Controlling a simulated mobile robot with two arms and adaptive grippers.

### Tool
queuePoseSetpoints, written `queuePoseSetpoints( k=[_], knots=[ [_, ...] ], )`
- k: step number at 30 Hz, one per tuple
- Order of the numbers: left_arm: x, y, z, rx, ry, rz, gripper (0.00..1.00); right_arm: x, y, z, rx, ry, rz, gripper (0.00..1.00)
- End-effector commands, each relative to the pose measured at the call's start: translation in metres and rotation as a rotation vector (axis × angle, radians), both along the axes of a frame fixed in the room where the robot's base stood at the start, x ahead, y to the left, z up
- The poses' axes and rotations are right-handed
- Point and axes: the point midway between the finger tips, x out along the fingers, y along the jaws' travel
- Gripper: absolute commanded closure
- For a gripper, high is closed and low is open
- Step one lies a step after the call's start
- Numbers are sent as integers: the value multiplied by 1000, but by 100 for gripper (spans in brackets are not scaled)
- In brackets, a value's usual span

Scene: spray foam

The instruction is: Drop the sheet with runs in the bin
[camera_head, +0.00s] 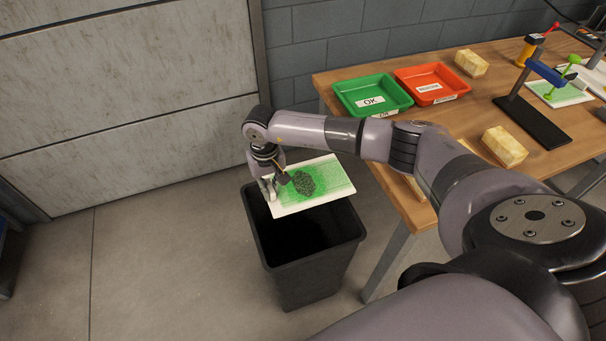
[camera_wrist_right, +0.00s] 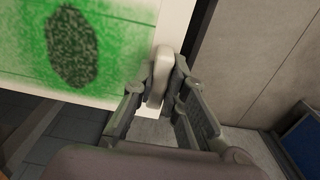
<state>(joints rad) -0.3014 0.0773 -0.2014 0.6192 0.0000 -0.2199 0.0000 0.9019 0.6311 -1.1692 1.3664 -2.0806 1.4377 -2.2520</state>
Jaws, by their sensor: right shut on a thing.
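The sheet (camera_head: 325,184) is white with a green sprayed area and a dark grey-green oval blotch. My right gripper (camera_head: 268,186) is shut on its left edge and holds it over the open black bin (camera_head: 307,262). The sheet is apart from the bin's rim and covers part of the opening. In the right wrist view the gripper (camera_wrist_right: 160,90) grips the sheet's edge, with the sheet (camera_wrist_right: 75,55) reaching to the left. I cannot make out runs in the paint. My left gripper is not in view.
A wooden table (camera_head: 445,135) stands right of the bin. It bears a green OK tray (camera_head: 372,92), a red tray (camera_head: 432,82), yellowish blocks (camera_head: 504,146) and a dark stand (camera_head: 532,122). A panelled wall (camera_head: 120,90) is behind. The floor (camera_head: 160,270) left of the bin is clear.

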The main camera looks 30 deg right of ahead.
Motion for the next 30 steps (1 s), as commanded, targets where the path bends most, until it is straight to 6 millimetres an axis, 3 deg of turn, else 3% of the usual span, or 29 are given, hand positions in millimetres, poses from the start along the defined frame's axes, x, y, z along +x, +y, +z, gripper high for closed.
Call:
queuePoseSetpoints(
  k=[8,18,29,30],
  knots=[
    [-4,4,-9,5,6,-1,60,4,-2,-16,0,2,-6,100],
    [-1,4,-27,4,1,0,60,4,-2,-54,0,0,-7,100],
    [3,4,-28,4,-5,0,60,4,-2,-61,-1,0,-6,100],
    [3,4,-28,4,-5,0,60,4,-2,-60,-1,0,-6,86]
  ],
)
